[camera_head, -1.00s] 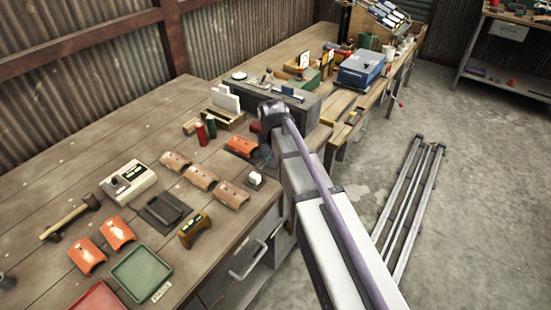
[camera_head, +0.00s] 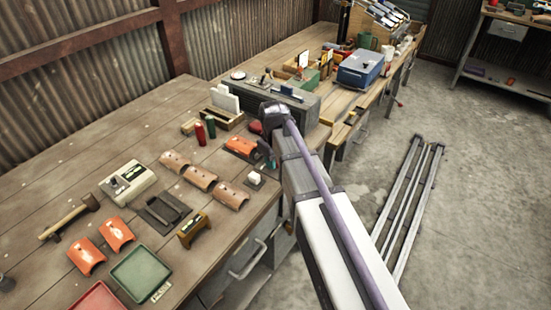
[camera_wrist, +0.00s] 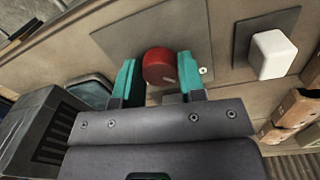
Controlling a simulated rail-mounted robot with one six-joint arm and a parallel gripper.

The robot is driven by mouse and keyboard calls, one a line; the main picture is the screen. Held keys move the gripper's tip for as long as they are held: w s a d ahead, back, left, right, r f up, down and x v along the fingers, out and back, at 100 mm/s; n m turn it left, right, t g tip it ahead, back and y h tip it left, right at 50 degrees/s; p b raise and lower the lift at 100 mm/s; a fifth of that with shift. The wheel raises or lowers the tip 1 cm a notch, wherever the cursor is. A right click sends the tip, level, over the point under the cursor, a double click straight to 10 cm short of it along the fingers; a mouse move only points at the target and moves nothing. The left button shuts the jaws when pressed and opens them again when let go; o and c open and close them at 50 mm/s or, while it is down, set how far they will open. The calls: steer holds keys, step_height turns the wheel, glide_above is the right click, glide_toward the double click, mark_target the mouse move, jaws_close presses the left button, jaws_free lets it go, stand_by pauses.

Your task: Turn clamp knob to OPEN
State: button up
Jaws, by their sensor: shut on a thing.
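The red round clamp knob (camera_wrist: 159,67) is in the middle of the wrist view, with a small pale mark on its face. My gripper (camera_wrist: 157,77) has its two teal fingers on either side of the knob and is shut on it. In the head view my arm hides most of the gripper; a little teal (camera_head: 263,150) shows beside the arm. An orange curved tile (camera_head: 242,146) sits on a dark plate close by. The knob's position label cannot be read.
A white block (camera_wrist: 272,53) stands on a dark plate right of the knob in the wrist view. Several curved tiles (camera_head: 201,178), a beige device (camera_head: 128,182) and a green tray (camera_head: 141,272) lie on the bench. A grey box (camera_head: 290,103) stands behind my arm.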

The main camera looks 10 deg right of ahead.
stand_by(0.4)
steer(key=o, duration=0.9)
steer(key=shift+o, duration=0.2)
step_height(320, 180, up, 11)
steer(key=p, duration=1)
steer(key=shift+s+a+p, duration=0.15)
steer(key=shift+a+p, duration=0.05)
steer(key=shift+p, duration=0.2)
steer(key=shift+f, duration=0.1)
steer(key=s+m, duration=0.6)
steer(key=s, duration=1)
steer(key=shift+d+y, duration=0.25)
steer(key=shift+y, duration=0.05)
